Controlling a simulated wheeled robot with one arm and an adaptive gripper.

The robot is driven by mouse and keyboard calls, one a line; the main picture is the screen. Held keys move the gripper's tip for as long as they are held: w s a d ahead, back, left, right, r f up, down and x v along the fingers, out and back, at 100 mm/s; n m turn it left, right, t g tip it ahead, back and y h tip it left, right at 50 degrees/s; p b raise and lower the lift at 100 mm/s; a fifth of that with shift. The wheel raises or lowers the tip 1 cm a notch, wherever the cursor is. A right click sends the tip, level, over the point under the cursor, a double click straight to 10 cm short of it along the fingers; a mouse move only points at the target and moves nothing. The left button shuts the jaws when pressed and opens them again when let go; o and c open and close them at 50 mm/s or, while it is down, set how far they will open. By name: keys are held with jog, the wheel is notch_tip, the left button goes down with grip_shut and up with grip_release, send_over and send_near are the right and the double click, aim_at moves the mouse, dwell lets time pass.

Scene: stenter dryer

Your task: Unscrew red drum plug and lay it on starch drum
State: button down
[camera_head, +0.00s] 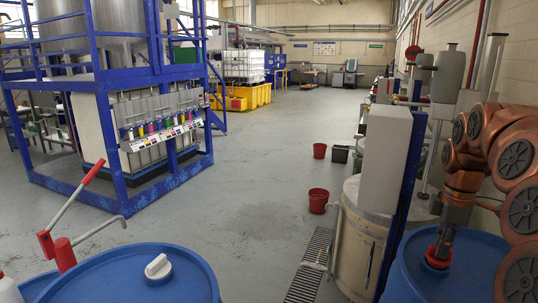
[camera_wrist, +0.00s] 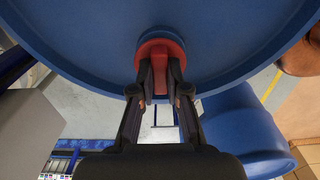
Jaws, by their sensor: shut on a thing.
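The red plug (camera_head: 435,263) sits at the top of the blue drum (camera_head: 473,275) at the lower right of the head view. In the wrist view the red plug (camera_wrist: 160,48) is on the blue drum lid (camera_wrist: 220,35), its raised middle bar between my fingers. My gripper (camera_head: 440,248) points down over the plug and is shut on it. In the wrist view both fingertips of my gripper (camera_wrist: 160,75) press the bar from either side. Whether the plug's thread is still engaged is hidden. I cannot tell which drum is the starch drum.
A beige drum (camera_head: 358,250) and a grey box (camera_head: 384,155) stand left of my arm. The floor (camera_head: 250,215) between is mostly clear.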

jog(key=shift+r, duration=1.7)
